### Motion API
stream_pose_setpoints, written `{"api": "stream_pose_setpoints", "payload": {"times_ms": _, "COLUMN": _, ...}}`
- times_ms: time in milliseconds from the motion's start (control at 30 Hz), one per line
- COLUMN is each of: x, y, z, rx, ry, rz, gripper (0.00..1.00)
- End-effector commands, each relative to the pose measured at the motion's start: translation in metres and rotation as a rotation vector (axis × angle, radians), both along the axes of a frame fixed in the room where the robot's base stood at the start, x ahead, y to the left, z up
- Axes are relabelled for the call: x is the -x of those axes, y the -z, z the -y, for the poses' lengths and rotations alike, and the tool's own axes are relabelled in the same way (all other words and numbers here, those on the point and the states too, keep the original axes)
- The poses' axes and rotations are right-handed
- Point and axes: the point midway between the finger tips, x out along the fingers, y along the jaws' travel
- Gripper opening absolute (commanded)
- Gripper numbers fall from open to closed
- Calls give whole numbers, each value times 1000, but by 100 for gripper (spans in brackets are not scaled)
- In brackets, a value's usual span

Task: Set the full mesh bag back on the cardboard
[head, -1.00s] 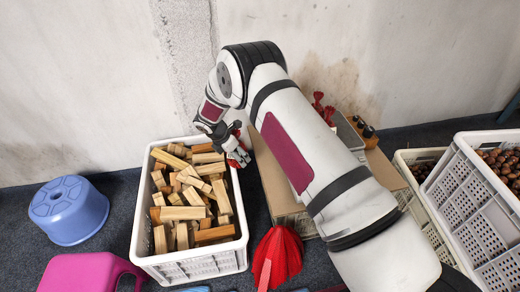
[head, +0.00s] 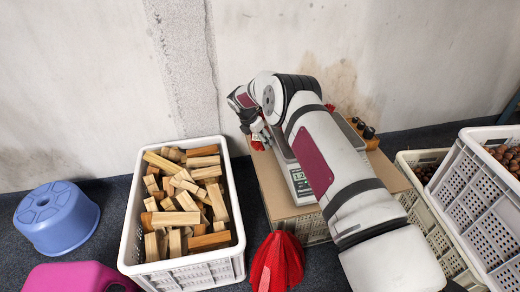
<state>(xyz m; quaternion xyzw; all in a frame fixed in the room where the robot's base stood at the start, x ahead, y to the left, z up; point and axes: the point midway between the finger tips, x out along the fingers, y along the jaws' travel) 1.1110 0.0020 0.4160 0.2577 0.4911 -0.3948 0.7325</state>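Small red patches of what looks like a mesh bag (head: 257,146) show right at the fingers. Most of this bag is hidden, so its filling and whether it touches the cardboard cannot be seen. The fingers are too small and covered to show whether they are open or shut.
A scale (head: 300,182) stands on the cardboard, largely behind my arm. A wooden block with black knobs (head: 366,133) is behind it. A white crate of wood pieces (head: 127,238) is left, a red pleated object (head: 277,263) in front, chestnut crates (head: 468,190) right.

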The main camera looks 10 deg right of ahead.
Motion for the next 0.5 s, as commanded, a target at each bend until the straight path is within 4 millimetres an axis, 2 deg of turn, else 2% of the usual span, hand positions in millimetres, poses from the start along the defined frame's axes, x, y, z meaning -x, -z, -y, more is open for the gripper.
{"api": "stream_pose_setpoints", "payload": {"times_ms": 267, "x": 1, "y": 45, "z": -1, "rx": -2, "ry": 0, "rz": -1, "gripper": 25}}
{"api": "stream_pose_setpoints", "payload": {"times_ms": 500, "x": -2, "y": 46, "z": 3, "rx": -1, "ry": 0, "rz": -1, "gripper": 25}}
